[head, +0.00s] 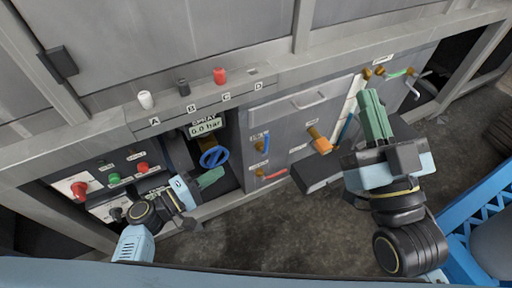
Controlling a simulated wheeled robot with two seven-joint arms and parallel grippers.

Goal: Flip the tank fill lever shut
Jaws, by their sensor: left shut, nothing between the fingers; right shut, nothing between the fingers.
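Several levers and valves sit on the grey panel, and their small labels are too blurred to read, so I cannot tell which is the tank fill lever. A red-handled lever (273,174) sits low on the panel, with a blue-handled lever (264,141) above it. A green-handled lever (397,73) is at the upper right. My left gripper (210,178) is shut and empty, below the blue round handwheel (214,156) and left of the red lever. My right gripper (373,108) is shut and empty, in front of the panel's right part, below and left of the green lever.
Knobs in white (146,99), dark grey (183,86) and red (220,75) stand on the ledge above. An orange handle (321,141) sticks out mid-panel. A blue frame (478,222) stands at right; the ground (270,230) between my arms is clear.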

